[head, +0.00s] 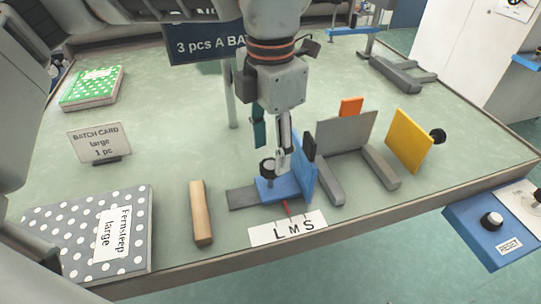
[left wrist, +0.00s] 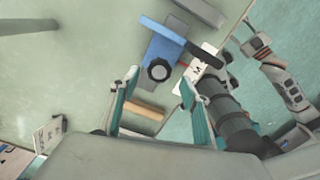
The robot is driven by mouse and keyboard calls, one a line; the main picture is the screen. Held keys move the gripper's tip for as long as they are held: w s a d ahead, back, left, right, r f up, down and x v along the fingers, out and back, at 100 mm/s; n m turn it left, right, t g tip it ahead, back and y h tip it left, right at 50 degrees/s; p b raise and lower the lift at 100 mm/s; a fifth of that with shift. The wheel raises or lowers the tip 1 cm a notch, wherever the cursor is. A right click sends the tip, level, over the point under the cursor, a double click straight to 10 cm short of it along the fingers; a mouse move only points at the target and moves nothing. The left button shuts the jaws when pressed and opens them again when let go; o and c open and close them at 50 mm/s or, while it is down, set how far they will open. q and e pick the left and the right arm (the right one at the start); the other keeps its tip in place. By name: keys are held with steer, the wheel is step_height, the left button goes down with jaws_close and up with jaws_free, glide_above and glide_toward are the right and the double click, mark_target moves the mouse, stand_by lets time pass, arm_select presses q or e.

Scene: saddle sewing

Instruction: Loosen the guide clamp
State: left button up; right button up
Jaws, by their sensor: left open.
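The blue guide (head: 279,189) sits on a dark grey rail (head: 243,198) near the table's front edge, with an upright blue plate on its right. The guide clamp is a black round knob (head: 268,168) on the guide; the knob also shows in the left wrist view (left wrist: 158,70). A red pointer (head: 287,208) sticks out toward a scale card (head: 288,229) marked L, M, S. My left gripper (head: 271,154) points down over the knob, open. In the left wrist view its fingertips (left wrist: 159,80) straddle the knob's line; contact cannot be told.
A batch card (head: 98,142) reads large, 1 pc. A grey plate stand (head: 345,138) and yellow plate (head: 408,140) stand right. A blue control box (head: 486,235) is beyond the front edge.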

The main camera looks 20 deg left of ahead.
mark_target(270, 165)
arm_select(q)
step_height(270, 165, down, 2)
steer(key=shift+f, duration=0.65)
steer(key=shift+w, duration=0.1)
arm_select(e)
steer(key=shift+w+a+r, duration=0.1)
steer(key=shift+w+r, duration=0.3)
steer(key=shift+r, duration=0.05)
arm_select(q)
steer(key=c, duration=1.1)
arm_select(e)
steer(key=shift+f, duration=0.1)
steer(key=shift+f, duration=0.1)
